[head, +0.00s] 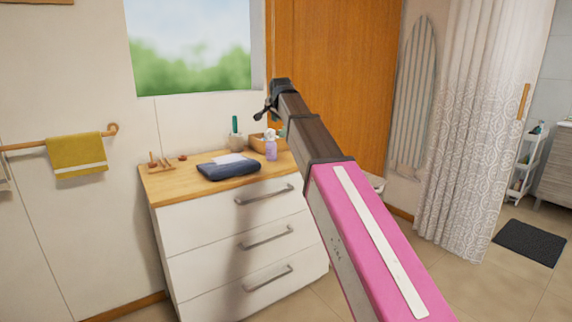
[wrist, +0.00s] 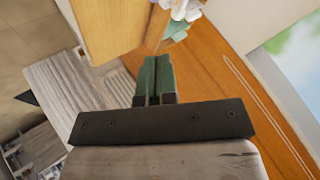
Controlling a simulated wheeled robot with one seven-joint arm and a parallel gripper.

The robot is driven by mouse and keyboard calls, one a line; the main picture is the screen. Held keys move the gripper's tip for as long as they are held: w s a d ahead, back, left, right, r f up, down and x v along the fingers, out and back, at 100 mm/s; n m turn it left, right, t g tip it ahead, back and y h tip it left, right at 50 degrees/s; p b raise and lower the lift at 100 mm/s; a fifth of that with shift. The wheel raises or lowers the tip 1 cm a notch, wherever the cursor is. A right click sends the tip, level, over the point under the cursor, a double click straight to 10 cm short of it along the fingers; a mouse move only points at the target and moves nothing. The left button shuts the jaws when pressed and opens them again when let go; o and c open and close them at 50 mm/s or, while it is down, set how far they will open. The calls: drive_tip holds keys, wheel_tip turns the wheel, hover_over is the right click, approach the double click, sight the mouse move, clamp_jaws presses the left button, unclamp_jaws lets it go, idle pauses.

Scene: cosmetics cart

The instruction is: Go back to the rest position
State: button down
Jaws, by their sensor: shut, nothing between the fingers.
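My arm reaches up from the lower right across the head view, its pink link nearest. My gripper (head: 264,111) is at the far end, raised in front of the wall between the window and the orange wooden door. It appears above the dresser, with empty air around it. In the wrist view my gripper's green fingers (wrist: 157,68) are together, with nothing held between them. A white and green object (wrist: 178,22) shows beyond the fingertips; I cannot tell what it is.
A white dresser (head: 225,238) carries a dark folded towel (head: 230,170), a lavender bottle (head: 271,150) and a wooden box. A white cart (head: 531,165) stands at the far right beyond a patterned curtain (head: 462,150). A dark mat (head: 530,243) lies on the floor.

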drive_tip(key=s+d+f+n+g, duration=0.1)
drive_tip(key=s+d+f, duration=0.3)
drive_tip(key=f, duration=0.6)
drive_tip(key=s+d+f+n+g+h, duration=0.1)
drive_tip(key=s+d+f+g, duration=0.2)
drive_tip(key=f, duration=0.7)
drive_tip(key=s+d+f+n, duration=0.1)
drive_tip(key=s+d+f, duration=0.4)
drive_tip(key=f, duration=0.6)
drive_tip(key=s+d+f+n+g, duration=0.2)
drive_tip(key=s+d+f, duration=0.3)
drive_tip(key=s+f, duration=0.5)
drive_tip(key=s+d+f+n+g, duration=0.2)
drive_tip(key=s+d+f, duration=0.4)
drive_tip(key=s+f, duration=0.5)
drive_tip(key=shift+s+f+g+h, duration=0.2)
drive_tip(key=shift+f+g+h, duration=0.1)
drive_tip(key=shift+f+g, duration=0.15)
drive_tip(key=shift+a, duration=0.1)
